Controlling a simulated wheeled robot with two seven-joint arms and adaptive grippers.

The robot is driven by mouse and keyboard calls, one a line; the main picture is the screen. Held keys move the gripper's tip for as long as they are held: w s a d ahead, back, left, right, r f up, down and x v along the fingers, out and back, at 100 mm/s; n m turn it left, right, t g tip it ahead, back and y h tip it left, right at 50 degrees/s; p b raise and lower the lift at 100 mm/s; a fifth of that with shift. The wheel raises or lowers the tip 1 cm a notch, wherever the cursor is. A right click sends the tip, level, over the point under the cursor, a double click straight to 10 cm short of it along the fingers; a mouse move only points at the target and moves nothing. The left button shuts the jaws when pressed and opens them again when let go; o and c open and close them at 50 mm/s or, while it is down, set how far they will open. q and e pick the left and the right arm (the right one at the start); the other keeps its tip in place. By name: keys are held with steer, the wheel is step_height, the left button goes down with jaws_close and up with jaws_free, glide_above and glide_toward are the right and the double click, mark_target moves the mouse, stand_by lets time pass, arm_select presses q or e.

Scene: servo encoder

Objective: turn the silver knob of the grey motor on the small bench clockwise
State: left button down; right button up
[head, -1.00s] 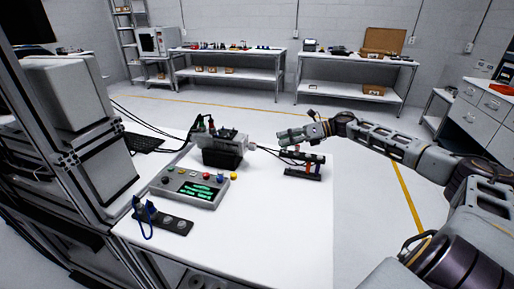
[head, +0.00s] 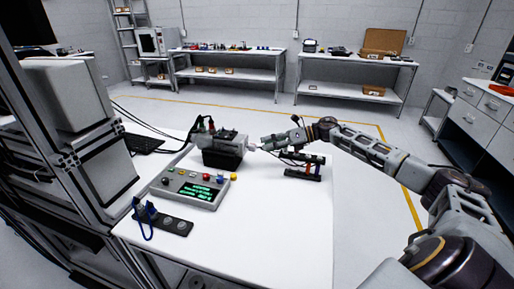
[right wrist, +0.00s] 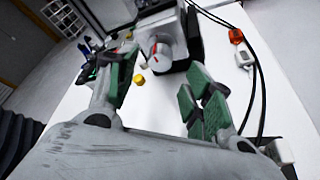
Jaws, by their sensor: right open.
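The grey motor (head: 232,138) sits on a black block (head: 222,159) on the white bench. Its silver knob (head: 252,147) faces right, towards my right gripper (head: 268,142). In the right wrist view the round silver knob (right wrist: 160,50) shows on the motor's face, just beyond and between the fingertips. My right gripper (right wrist: 160,72) is open, its green-padded fingers spread to either side. No contact with the knob shows. My left gripper is not in view.
A control box (head: 192,188) with coloured buttons and a green display stands in front of the motor. A black stand (head: 303,168) with cables is right of it, below my right gripper. A black strip with blue leads (head: 163,222) lies at the front left. The bench's front right is clear.

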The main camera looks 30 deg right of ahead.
mark_target(256, 147)
steer(key=shift+x, duration=1.2)
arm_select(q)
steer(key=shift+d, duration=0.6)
arm_select(e)
steer(key=shift+x, duration=1.35)
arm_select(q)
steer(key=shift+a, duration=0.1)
arm_select(e)
steer(key=c, duration=0.7)
steer(key=shift+c, duration=1.2)
steer(key=shift+m+y+p, duration=0.3)
steer(key=shift+m, duration=0.1)
steer(key=shift+c, duration=0.3)
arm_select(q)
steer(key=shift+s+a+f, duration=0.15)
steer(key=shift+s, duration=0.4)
